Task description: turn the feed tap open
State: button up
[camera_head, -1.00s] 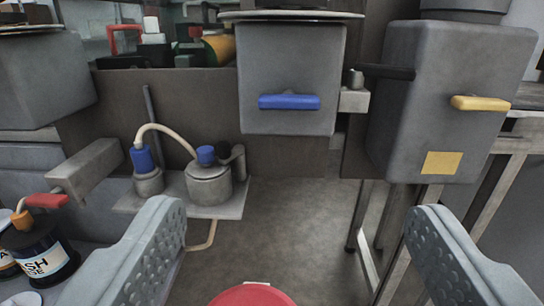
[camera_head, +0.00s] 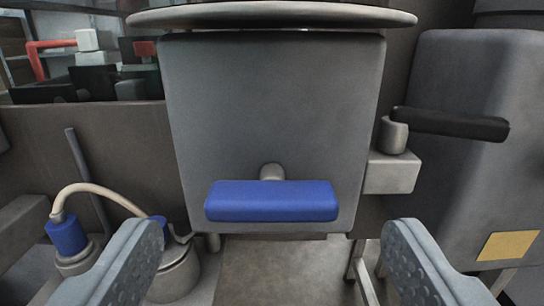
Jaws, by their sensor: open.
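A blue lever handle (camera_head: 272,201) lies horizontally on a short grey stem at the lower front of a large grey box-shaped tank (camera_head: 270,110). A black lever handle (camera_head: 450,123) sits on a grey pivot above a small grey block to the right. No label shows which of these is the feed tap. My gripper (camera_head: 272,240) is open and empty. Its two ribbed grey fingers stand wide apart at lower left and lower right, with the blue handle between them in the picture and apparently beyond them.
A second grey tank (camera_head: 455,195) with a yellow square (camera_head: 507,245) stands at the right. At lower left are pots with blue caps (camera_head: 66,236) joined by a beige hose (camera_head: 100,192). A round plate (camera_head: 270,15) overhangs the middle tank. Floor shows below it.

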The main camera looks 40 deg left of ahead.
aim_at(272, 211)
jog(key=shift+x, duration=1.8)
jog(key=shift+c, duration=0.3)
jog(key=c, duration=0.9)
